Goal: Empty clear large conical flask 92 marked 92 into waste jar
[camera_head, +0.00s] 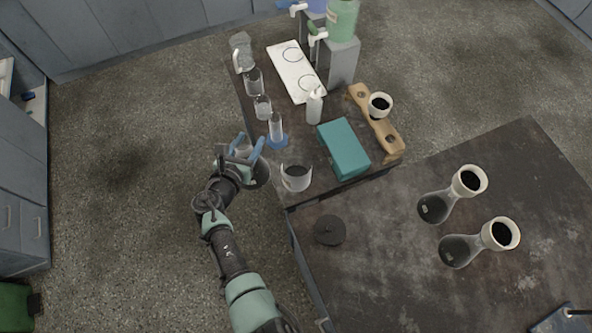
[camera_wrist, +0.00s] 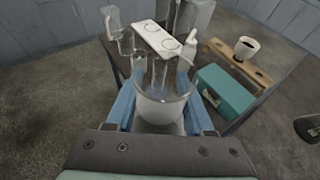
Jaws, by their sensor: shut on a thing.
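My gripper (camera_head: 249,147), with blue fingers, is shut on a clear glass vessel, taken to be conical flask 92 (camera_head: 259,173). It is held beside the bench's left edge, over the floor side. In the wrist view the clear flask (camera_wrist: 162,108) sits between the blue fingers. No number is readable, and I cannot tell its tilt or contents for sure. An open clear jar with dark contents, likely the waste jar (camera_head: 297,180), stands at the bench's near corner, just right of the flask. I cannot make it out in the wrist view.
A teal box (camera_head: 343,148), a wash bottle (camera_head: 314,106) and a measuring cylinder (camera_head: 275,127) stand nearby. Beakers line the bench's left edge. A wooden rack (camera_head: 388,134) holds a funnel. A black lid (camera_head: 330,230) and two funnel-topped flasks (camera_head: 436,207) are on the dark bench.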

